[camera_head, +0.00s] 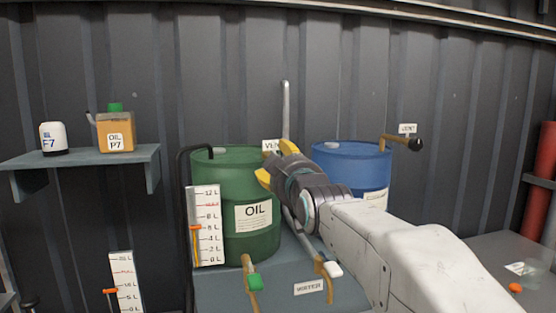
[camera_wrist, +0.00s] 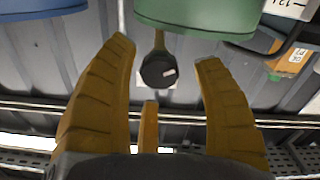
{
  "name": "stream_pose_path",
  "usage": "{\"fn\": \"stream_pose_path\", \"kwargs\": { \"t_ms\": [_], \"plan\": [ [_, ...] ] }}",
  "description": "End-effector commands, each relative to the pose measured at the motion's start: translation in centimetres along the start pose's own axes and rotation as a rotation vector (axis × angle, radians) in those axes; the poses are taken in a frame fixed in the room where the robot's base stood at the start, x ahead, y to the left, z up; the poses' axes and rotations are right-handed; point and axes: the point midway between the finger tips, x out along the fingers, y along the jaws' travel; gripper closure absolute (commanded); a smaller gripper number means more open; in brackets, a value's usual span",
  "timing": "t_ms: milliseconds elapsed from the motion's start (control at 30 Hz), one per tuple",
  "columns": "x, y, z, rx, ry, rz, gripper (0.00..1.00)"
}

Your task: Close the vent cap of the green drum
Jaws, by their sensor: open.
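The green drum (camera_head: 235,170), labelled OIL, stands on a grey stand left of centre in the head view. Its rounded side also shows at the top of the wrist view (camera_wrist: 195,15), which looks upside down. My gripper (camera_head: 275,163) is open at the drum's upper right edge. In the wrist view its yellow fingers (camera_wrist: 166,55) stand on either side of the cap, with visible gaps. In the head view my gripper hides the cap.
A blue drum (camera_head: 350,163) with its own black vent knob (camera_head: 415,144) stands to the right. A level gauge (camera_head: 203,225) stands before the green drum. Green (camera_head: 254,281) and white (camera_head: 333,269) valve handles sit below. A shelf (camera_head: 80,160) holds containers at left.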

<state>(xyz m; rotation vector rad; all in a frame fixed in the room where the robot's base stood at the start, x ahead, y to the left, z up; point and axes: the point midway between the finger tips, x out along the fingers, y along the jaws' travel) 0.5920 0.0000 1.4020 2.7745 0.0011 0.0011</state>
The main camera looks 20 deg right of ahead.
Motion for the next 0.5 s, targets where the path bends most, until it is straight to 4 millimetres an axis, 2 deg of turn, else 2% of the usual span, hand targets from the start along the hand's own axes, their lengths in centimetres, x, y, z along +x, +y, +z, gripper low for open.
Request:
{"fn": "stream_pose_path", "kwargs": {
  "t_ms": [200,500],
  "plan": [
    [1.6,0.0,0.0,0.0,-0.001,0.0,0.39],
    [1.9,0.0,0.0,0.0,0.0,0.0,0.39]
  ]
}}
